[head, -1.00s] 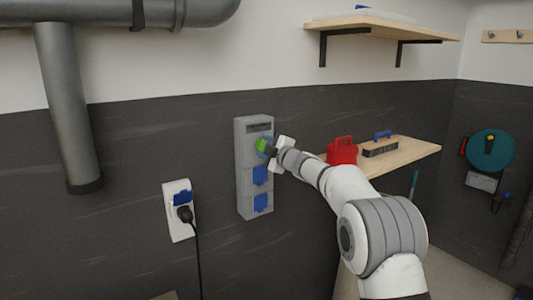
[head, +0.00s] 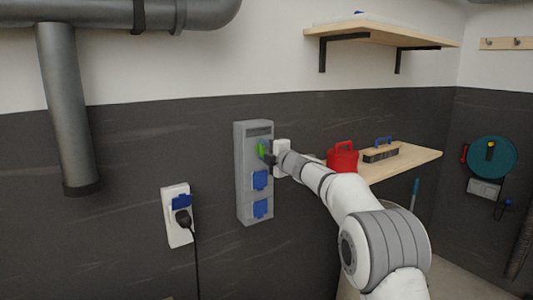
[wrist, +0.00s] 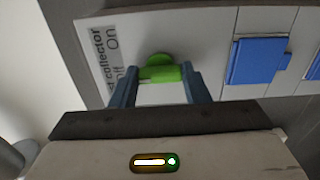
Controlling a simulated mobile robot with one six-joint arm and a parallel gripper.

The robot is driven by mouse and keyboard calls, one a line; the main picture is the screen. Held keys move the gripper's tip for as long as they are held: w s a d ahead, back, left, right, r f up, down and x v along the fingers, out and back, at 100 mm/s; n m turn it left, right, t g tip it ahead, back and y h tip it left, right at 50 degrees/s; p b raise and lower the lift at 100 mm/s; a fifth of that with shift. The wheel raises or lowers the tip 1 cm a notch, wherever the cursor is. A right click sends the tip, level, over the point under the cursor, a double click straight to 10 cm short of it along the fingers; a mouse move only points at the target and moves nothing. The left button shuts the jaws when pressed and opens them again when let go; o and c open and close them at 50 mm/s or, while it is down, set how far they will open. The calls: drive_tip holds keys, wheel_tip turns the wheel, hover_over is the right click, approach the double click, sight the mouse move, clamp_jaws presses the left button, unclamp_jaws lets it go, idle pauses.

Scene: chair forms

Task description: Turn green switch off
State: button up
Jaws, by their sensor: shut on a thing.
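The green switch (head: 261,149) is on the upper part of a grey wall box (head: 254,215). In the wrist view the green switch (wrist: 160,74) shows a bar-like handle with a rounded end, lying between my two blue-grey fingers. My gripper (wrist: 160,80) is shut on this handle, with one finger on each side. In the head view my gripper (head: 267,154) reaches the box from the right and partly hides the switch. A label (wrist: 108,52) beside the switch reads "Off" and "On", partly cut off.
Below the switch, the box carries two blue socket covers (head: 260,180). A white socket (head: 179,215) with a black plug is to the left. A wooden shelf (head: 420,163) with a red container (head: 343,158) is to the right, behind my arm.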

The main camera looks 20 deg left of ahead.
drive_tip(key=o, duration=1)
drive_tip(key=shift+s+d+f+b, duration=0.1)
drive_tip(key=shift+s+d+b, duration=0.25)
drive_tip(key=shift+d, duration=0.05)
drive_tip(key=b+v, duration=0.2)
drive_tip(key=v, duration=0.4)
drive_tip(key=shift+s+d, duration=0.25)
